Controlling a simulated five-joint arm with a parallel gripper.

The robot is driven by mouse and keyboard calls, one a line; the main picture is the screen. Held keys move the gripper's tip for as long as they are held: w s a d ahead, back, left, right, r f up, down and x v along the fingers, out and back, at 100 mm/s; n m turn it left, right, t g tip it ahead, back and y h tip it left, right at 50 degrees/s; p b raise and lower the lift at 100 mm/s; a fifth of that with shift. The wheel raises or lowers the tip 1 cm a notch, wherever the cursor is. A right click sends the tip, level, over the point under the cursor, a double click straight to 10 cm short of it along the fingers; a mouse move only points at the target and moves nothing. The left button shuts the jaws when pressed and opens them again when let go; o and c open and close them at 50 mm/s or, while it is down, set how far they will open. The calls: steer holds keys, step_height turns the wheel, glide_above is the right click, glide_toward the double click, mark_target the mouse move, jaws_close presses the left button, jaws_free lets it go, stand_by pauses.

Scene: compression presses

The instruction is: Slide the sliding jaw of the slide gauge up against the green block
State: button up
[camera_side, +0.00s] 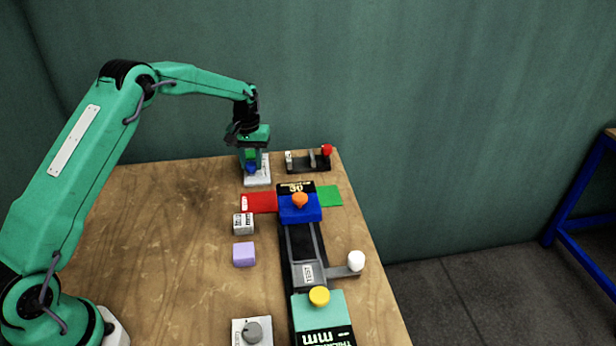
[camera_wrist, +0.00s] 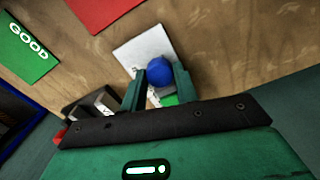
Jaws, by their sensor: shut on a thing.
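A white plate (camera_side: 258,177), which looks like the base of the slide gauge, lies at the far end of the table. It also shows in the wrist view (camera_wrist: 133,52). A round blue knob (camera_wrist: 160,72) sits over it, and a small green block (camera_wrist: 170,101) shows just beside the knob, partly hidden by my gripper. My gripper (camera_wrist: 159,82) is down over the plate with its fingers on either side of the blue knob, shut on it. In the side view the blue knob (camera_side: 251,168) shows low at my fingers. The jaw itself and its gap to the block are hidden.
Nearer are a red pad (camera_side: 262,202), a green pad (camera_side: 330,195), and a long press with a blue block (camera_side: 300,211). A grey block (camera_side: 243,224) and purple block (camera_side: 244,254) stand left of it.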

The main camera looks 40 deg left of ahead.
mark_target(251, 162)
steer(key=shift+w+a, duration=0.3)
steer(key=o, duration=0.9)
steer(key=shift+r, duration=0.1)
steer(key=shift+r, duration=3.9)
